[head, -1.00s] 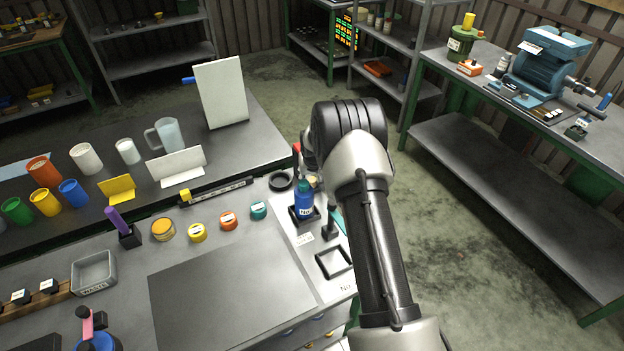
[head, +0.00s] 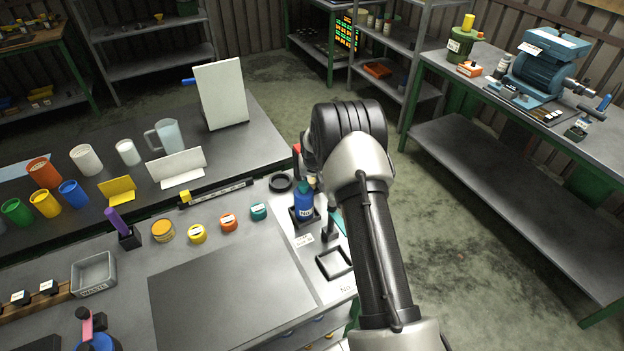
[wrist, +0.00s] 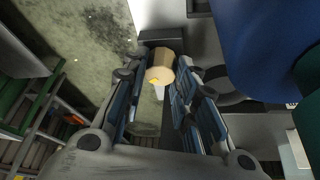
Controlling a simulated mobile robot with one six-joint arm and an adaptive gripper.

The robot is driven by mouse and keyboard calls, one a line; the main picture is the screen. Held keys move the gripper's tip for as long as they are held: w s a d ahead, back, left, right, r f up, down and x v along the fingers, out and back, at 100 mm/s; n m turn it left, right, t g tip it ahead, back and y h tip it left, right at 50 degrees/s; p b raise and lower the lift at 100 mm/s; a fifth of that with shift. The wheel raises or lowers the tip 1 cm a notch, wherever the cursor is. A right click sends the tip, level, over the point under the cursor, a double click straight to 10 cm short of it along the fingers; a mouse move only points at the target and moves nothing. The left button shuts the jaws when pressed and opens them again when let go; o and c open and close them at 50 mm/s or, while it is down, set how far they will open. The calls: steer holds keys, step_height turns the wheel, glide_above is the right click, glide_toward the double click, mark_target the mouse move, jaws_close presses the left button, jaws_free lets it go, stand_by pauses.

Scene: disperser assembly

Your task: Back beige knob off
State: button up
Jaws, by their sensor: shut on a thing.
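The beige knob (wrist: 161,64) shows in the wrist view as a short pale cylinder with a small yellow spot at its near end. My gripper (wrist: 158,76) has its fingertips on both sides of it and is shut on it. A dark block (wrist: 163,37) lies just behind the knob. In the head view my own arm hides most of the gripper, and I cannot clearly make out the knob there.
A blue bottle (head: 303,206) with a teal cap stands in a dark holder close by; its blue side (wrist: 265,45) fills the wrist view's upper right. A black ring (head: 280,183) and an empty square frame (head: 334,262) lie near it. A bare mat (head: 232,300) spreads to the left.

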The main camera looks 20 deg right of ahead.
steer(key=shift+n, duration=0.3)
steer(key=shift+d+f+n+y+b, duration=0.15)
steer(key=shift+n+y+b, duration=0.25)
steer(key=shift+n+b, duration=0.5)
steer(key=n+y+b, duration=0.1)
steer(key=n+b, duration=0.1)
steer(key=b, duration=0.2)
steer(key=shift+d+f+n, duration=0.1)
steer(key=shift+n, duration=0.2)
steer(key=shift+n+y+b, duration=0.5)
steer(key=shift+n+b, duration=0.6)
steer(key=shift+b, duration=0.15)
steer(key=shift+w+r+n+y+b, duration=0.1)
steer(key=shift+r+n+y+b, duration=0.2)
steer(key=shift+n+b, duration=0.55)
steer(key=shift+n, duration=0.25)
steer(key=o, duration=1)
steer(key=shift+o, duration=0.2)
